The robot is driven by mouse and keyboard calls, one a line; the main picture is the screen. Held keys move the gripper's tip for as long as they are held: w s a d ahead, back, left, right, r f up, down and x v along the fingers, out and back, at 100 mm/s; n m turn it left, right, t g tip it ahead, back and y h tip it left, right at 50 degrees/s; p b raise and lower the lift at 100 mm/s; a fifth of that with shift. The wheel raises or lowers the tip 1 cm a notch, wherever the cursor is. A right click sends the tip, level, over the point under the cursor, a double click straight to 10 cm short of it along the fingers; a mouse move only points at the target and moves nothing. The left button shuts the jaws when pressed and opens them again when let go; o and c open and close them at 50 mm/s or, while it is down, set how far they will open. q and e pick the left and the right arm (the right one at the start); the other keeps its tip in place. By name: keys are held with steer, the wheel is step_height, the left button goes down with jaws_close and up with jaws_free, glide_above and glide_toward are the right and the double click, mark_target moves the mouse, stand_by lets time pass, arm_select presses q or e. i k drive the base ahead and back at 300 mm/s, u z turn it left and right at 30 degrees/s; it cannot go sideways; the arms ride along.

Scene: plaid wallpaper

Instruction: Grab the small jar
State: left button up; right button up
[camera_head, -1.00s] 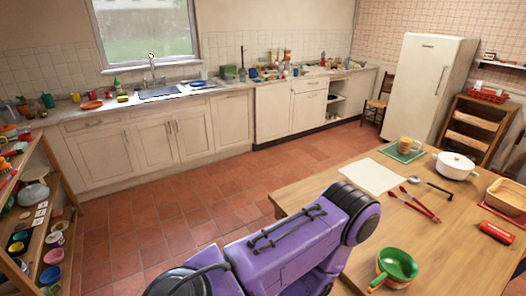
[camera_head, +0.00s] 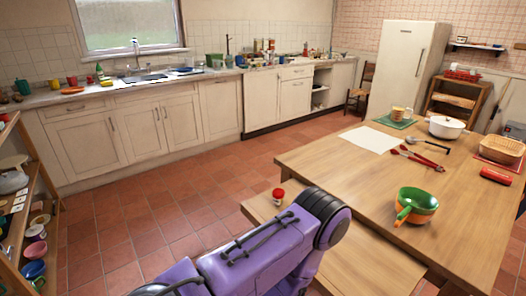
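A small jar (camera_head: 279,194) with a red lid stands on the wooden bench (camera_head: 375,268) in front of the table, near the bench's left end. My purple arm crosses the lower middle of the head view, just below and right of the jar, and hides part of the bench. Neither of my grippers shows in this view.
A wooden table (camera_head: 330,165) holds a green and orange pan (camera_head: 416,205), red tongs (camera_head: 420,159), a white pot (camera_head: 446,127), a white sheet (camera_head: 371,139) and a basket (camera_head: 501,149). Shelves stand at the left, a counter (camera_head: 215,73) along the back. The tiled floor between is clear.

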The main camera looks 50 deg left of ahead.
mark_target(278, 194)
steer(key=u, duration=3.85)
steer(key=k, duration=0.8)
steer(key=z, duration=1.85)
steer(key=i, duration=0.5)
steer(key=u, duration=0.05)
steer(key=k, duration=0.3)
steer(key=z, duration=1.1)
steer(key=i, duration=0.25)
steer(key=u, duration=0.5)
